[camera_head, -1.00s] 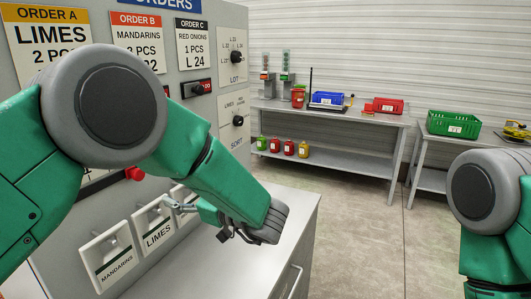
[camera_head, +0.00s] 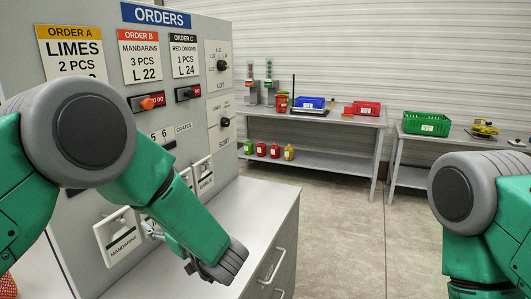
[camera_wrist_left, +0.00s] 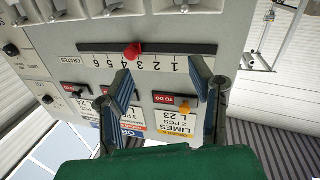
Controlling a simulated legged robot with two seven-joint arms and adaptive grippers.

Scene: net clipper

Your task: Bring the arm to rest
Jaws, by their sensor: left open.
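My left arm comes in from the left in the head view and reaches down across the front of the order panel (camera_head: 75,225). Beyond the fingers, upside down, are the crates slider with a red knob (camera_wrist_left: 133,51) and the limes order card (camera_wrist_left: 174,125). Of my right arm only the upper part shows; its gripper is out of view.
A grey counter (camera_head: 255,210) with drawer handles lies below the panel. Behind stand a grey table (camera_head: 350,121) with a blue bin (camera_head: 310,103) and red bin (camera_head: 366,108), and another with a green crate (camera_head: 425,123). The floor (camera_head: 340,230) between is clear.

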